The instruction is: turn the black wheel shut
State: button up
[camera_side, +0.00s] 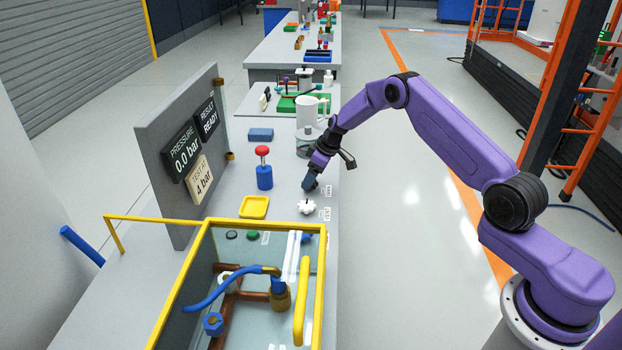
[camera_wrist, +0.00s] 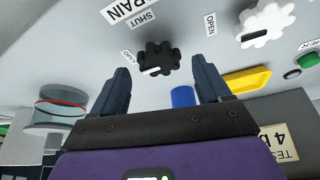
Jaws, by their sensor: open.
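The black wheel (camera_wrist: 158,58) is a lobed knob on the grey bench top, with a white mark on its lower-left edge in the wrist view. A SHUT label (camera_wrist: 143,20) lies above and left of it, and a small label (camera_wrist: 132,53) too small to read surely lies at its left. My gripper (camera_wrist: 165,70) is open and empty. Its two fingers stand apart, with the wheel showing between and just beyond their tips. In the side view my gripper (camera_side: 309,185) points down close to the bench and hides the black wheel. Contact cannot be told.
A similar white wheel (camera_side: 307,206) sits nearby. A blue post with a red knob (camera_side: 263,168), a yellow tray (camera_side: 254,207) and a yellow-framed tank (camera_side: 320,262) stand around it. A clear vessel (camera_wrist: 62,108) is close to my left finger. The grey panel (camera_side: 181,150) reads 0.0 bar, READY.

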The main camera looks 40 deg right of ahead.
jog(key=shift+w+a+f, duration=0.15)
jog(key=shift+w+f, duration=0.1)
jog(key=shift+f, duration=0.4)
jog(key=c, duration=1)
jog(key=shift+c, duration=0.2)
